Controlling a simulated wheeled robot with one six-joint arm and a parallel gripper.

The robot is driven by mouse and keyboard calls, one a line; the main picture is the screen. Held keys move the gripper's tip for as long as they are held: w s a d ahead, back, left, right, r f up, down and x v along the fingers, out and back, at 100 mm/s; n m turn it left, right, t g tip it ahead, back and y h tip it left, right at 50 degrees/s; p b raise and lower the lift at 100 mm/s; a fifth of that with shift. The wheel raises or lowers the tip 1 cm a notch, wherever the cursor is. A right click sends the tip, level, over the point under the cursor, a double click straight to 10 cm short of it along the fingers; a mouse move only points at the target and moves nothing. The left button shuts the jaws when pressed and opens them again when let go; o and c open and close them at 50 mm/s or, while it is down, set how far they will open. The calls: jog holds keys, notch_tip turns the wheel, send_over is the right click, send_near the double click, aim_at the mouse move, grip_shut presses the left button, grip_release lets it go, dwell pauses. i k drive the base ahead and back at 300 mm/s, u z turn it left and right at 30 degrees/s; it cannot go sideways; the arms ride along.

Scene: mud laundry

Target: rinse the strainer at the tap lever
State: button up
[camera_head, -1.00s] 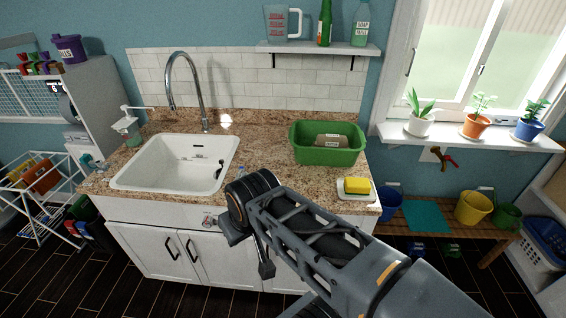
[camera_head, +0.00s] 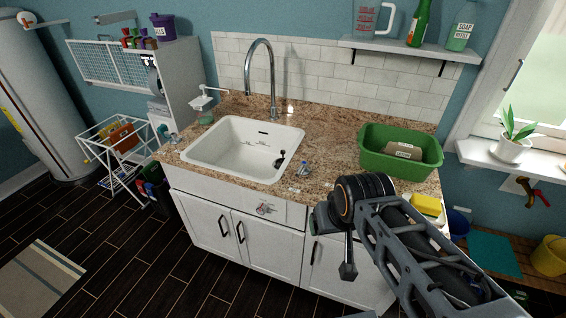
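A white sink (camera_head: 205,150) is set into the granite counter, with a tall chrome tap (camera_head: 273,85) behind it. A small dark object (camera_head: 280,160) lies at the right inside of the sink; I cannot tell whether it is the strainer. A small metallic and blue item (camera_head: 303,170) stands on the counter right of the sink; I cannot tell whether it is the tap lever. My gripper (camera_head: 325,218) is in front of the counter's front edge, right of the sink. Its fingers are dark and mostly hidden by my wrist, so its opening is unclear.
A green tub (camera_head: 384,164) with a brown item stands on the counter at right, near a yellow sponge (camera_head: 427,204). A soap dispenser (camera_head: 204,103) is left of the tap. A drying rack (camera_head: 108,152) stands at left.

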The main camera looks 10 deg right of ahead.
aim_at(303, 164)
jog(key=u, duration=0.05)
jog(key=k, duration=0.65)
jog(key=u, duration=0.5)
jog(key=i, duration=1.2)
jog(key=z, duration=0.55)
